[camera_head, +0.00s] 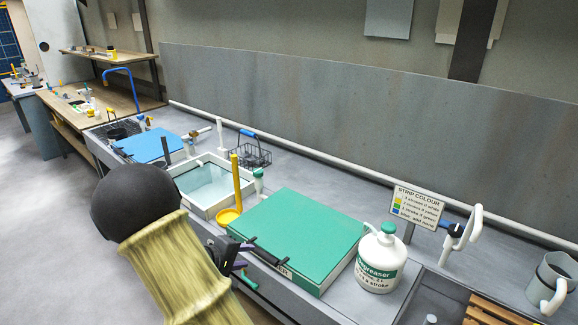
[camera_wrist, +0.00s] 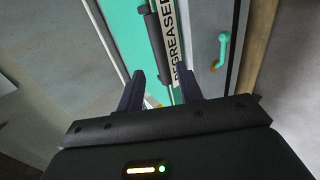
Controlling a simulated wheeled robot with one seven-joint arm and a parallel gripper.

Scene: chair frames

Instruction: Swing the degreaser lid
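The degreaser lid (camera_head: 300,232) is a flat green panel lying shut over its tank, right of the middle in the head view. A dark bar handle (camera_head: 268,255) runs along its near edge. In the wrist view the green lid (camera_wrist: 122,30), the dark bar (camera_wrist: 156,45) and a white "DEGREASER" label (camera_wrist: 170,40) show beyond my fingers. My gripper (camera_wrist: 160,90) is open, its two dark fingers apart on either side of the bar's near end. In the head view my gripper (camera_head: 240,257) is at the lid's near left corner; contact cannot be told.
A strip colour sign (camera_head: 418,205) and wire basket (camera_head: 250,150) stand behind. The floor at left is clear.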

